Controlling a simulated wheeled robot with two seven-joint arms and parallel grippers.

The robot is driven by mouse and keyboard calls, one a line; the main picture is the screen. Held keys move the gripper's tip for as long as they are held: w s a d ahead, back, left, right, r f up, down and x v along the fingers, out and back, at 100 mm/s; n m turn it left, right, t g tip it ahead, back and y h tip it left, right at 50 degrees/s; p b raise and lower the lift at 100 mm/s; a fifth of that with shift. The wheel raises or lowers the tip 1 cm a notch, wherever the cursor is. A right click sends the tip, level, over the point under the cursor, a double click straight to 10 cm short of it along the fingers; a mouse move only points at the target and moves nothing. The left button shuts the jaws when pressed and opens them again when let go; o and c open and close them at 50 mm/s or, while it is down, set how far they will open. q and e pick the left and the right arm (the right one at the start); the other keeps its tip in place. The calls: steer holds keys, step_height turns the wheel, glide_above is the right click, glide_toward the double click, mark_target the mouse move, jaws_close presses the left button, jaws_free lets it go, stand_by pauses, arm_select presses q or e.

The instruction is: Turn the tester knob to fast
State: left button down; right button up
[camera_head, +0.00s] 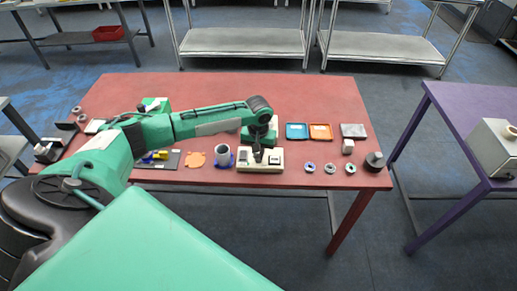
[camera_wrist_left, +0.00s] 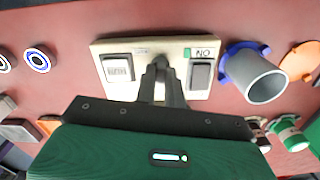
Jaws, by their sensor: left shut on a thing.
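The tester (camera_head: 248,166) is a cream box near the front edge of the red table. The knob's setting cannot be read. My right gripper is not in view.
A grey cup (camera_head: 223,150) on a blue base stands just left of the tester, beside an orange coaster (camera_head: 196,159). Blue (camera_head: 296,131) and orange (camera_head: 320,131) trays lie behind to the right. Several small rings (camera_head: 330,168) lie right of the tester.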

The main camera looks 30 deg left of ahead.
arm_select(q)
steer(key=m+p, duration=0.3)
steer(key=shift+r+m, duration=0.2)
steer(key=shift+m, duration=0.1)
steer(key=m+p, duration=0.2)
steer(key=m, duration=0.2)
steer(key=shift+m, duration=0.3)
steer(key=m+p, duration=0.1)
steer(key=m, duration=0.3)
steer(key=shift+f, duration=0.1)
steer(key=shift+w+m+p, duration=0.1)
steer(key=shift+m+p, duration=0.3)
steer(key=shift+m, duration=1.2)
steer(key=c, duration=1.5)
jaws_free()
